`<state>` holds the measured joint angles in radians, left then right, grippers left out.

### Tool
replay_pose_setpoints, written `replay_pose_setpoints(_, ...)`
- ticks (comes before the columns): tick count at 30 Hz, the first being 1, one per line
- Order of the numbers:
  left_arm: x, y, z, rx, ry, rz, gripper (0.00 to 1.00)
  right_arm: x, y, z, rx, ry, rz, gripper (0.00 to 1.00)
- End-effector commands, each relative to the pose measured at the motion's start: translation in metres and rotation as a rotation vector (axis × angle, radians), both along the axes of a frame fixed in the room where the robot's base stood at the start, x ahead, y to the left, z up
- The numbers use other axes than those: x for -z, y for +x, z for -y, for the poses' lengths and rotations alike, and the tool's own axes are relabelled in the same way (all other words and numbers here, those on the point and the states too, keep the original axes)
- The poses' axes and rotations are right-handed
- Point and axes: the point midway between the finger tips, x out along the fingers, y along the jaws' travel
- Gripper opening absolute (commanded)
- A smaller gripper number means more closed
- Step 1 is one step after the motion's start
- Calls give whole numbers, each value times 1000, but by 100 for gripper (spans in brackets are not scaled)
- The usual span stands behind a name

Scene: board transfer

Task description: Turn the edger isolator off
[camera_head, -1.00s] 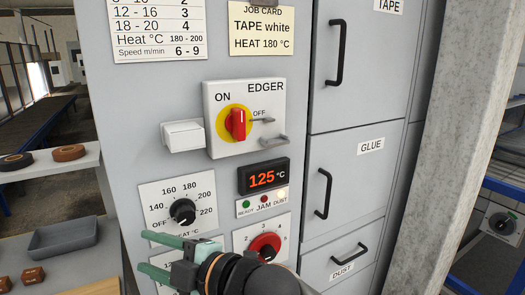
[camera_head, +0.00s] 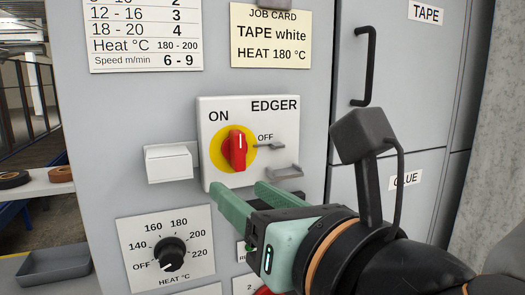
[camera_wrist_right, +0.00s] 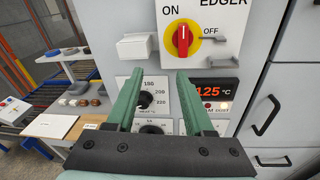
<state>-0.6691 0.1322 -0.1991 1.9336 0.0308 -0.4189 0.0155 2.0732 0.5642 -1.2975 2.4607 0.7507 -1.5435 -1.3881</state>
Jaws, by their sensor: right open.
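The edger isolator (camera_head: 236,150) is a red rotary handle on a yellow disc, on a white plate marked ON, OFF and EDGER. Its handle stands near upright, with OFF marked to its right. It also shows at the top of the right wrist view (camera_wrist_right: 183,39). My right gripper (camera_head: 240,196) is open and empty, just below the isolator plate, its green fingers pointing toward the panel. In the right wrist view the fingertips (camera_wrist_right: 157,76) lie below the handle, apart from it. My left gripper is in neither view.
A white box (camera_head: 169,162) juts out left of the plate, and a grey bracket (camera_head: 285,171) sits at its lower right. Below is the heat dial (camera_head: 171,254). A display reading 125 °C (camera_wrist_right: 211,92) shows in the wrist view. Black-handled doors (camera_head: 400,180) stand to the right.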

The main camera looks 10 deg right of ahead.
Motion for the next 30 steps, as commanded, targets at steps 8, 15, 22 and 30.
replay_pose_setpoints(8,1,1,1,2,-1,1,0,-16,-9,22,90,-139,122,52)
replay_pose_setpoints(15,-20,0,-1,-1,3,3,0,-21,2,19,93,-144,120,52)
replay_pose_setpoints(22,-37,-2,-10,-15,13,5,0,-18,30,10,93,-140,117,52)
replay_pose_setpoints(30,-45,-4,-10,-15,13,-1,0,-17,82,-7,92,-140,121,52)
